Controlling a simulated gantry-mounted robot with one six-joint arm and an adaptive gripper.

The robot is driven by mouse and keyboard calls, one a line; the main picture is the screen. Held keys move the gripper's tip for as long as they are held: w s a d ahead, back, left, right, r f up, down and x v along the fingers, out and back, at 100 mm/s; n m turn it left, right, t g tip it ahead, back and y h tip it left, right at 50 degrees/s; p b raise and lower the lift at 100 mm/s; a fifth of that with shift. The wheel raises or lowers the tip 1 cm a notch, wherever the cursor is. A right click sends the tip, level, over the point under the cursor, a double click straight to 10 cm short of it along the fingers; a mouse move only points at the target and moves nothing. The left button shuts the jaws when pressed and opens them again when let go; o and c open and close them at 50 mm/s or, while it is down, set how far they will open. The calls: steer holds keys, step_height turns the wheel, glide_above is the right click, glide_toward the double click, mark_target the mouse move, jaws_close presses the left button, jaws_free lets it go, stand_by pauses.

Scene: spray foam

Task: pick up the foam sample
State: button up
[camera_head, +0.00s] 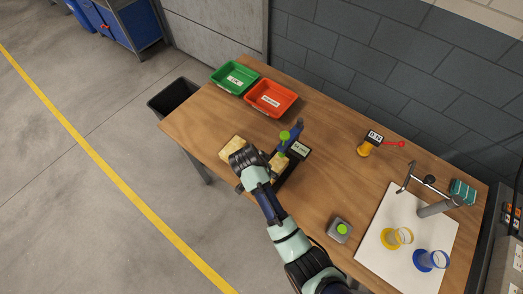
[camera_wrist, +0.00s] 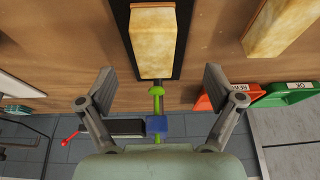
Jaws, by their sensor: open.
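Two pale yellow foam blocks show. One foam block (camera_head: 279,166) sits on the black base of a test stand with a blue post (camera_head: 297,129) and green knobs. It also shows in the wrist view (camera_wrist: 157,45), upright in the picture's middle top. The other foam block (camera_head: 232,147) lies on the wooden table to the left and shows at the upper right of the wrist view (camera_wrist: 280,27). My gripper (camera_wrist: 155,84) is open and empty, its fingers wide apart on either side of the stand's line. In the head view my arm partly hides both blocks.
A green tray (camera_head: 233,78) and a red tray (camera_head: 271,98) stand at the table's back left. A gauge (camera_head: 371,143), a grey block with a green button (camera_head: 339,229) and a white mat (camera_head: 395,268) with cups lie to the right.

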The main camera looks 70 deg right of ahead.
steer(key=shift+s+d+f, duration=0.2)
steer(key=shift+s+f, duration=0.15)
steer(key=shift+s, duration=0.1)
steer(key=shift+b+x, duration=0.5)
steer(key=shift+x, duration=0.6)
steer(key=shift+b+x, duration=0.55)
steer(key=shift+x, duration=2.15)
steer(key=shift+a, duration=0.1)
steer(key=c, duration=1.3)
steer(key=shift+o, duration=0.2)
steer(key=shift+r, duration=0.6)
steer(key=shift+w+a+r, duration=0.1)
steer(key=shift+a+r, duration=0.1)
steer(key=shift+a, duration=0.1)
steer(key=w+a, duration=0.4)
steer(key=a, duration=1.2)
steer(key=shift+w+a+p, duration=0.2)
steer(key=shift+a+p, duration=0.2)
